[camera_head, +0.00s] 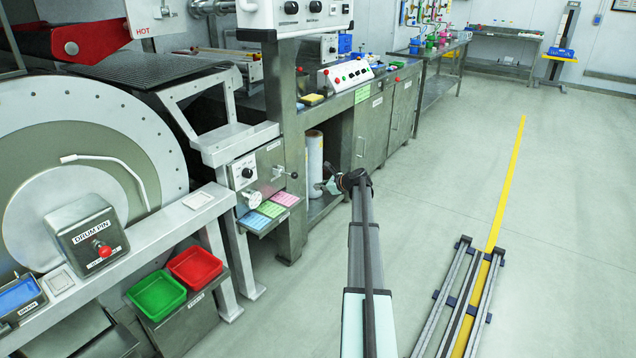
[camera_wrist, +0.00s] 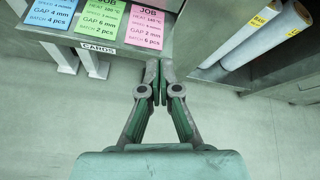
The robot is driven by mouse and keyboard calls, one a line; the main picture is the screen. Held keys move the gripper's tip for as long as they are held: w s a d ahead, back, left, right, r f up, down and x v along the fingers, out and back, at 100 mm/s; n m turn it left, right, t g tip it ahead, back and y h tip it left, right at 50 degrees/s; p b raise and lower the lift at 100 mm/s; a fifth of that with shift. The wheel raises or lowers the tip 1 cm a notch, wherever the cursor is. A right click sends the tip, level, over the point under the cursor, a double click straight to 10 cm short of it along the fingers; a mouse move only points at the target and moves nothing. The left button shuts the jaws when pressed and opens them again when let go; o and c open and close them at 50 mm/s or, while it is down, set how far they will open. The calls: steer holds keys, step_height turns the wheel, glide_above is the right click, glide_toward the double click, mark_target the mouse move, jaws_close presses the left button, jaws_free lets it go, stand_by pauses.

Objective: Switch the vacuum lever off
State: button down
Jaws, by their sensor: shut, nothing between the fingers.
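A small lever with a dark knob (camera_head: 293,175) sticks out to the right from the grey control panel (camera_head: 262,165) below the bench. I cannot read a vacuum label on it, so I cannot tell for sure that it is the vacuum lever. My gripper (camera_head: 325,186) is to the right of this knob and apart from it, in front of a white roll. In the wrist view my gripper (camera_wrist: 160,88) is shut and empty, with its fingertips close to the card tray's edge. The lever is not visible in the wrist view.
Blue, green and pink job cards lie in the card tray (camera_wrist: 98,47) below the panel. Rolls (camera_wrist: 265,35) stand on the right. A drum (camera_head: 90,150), a red bin (camera_head: 194,267) and a green bin (camera_head: 157,295) are at left. The floor at right is mostly clear.

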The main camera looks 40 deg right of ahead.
steer(key=shift+w+a+r+m, duration=0.15)
steer(key=shift+a+m, duration=0.1)
steer(key=shift+m, duration=0.55)
steer(key=shift+w, duration=0.1)
steer(key=x, duration=1)
steer(key=r, duration=0.2)
steer(key=r+b, duration=0.1)
steer(key=r, duration=0.1)
steer(key=shift+w+a, duration=0.1)
steer(key=shift+a, duration=0.3)
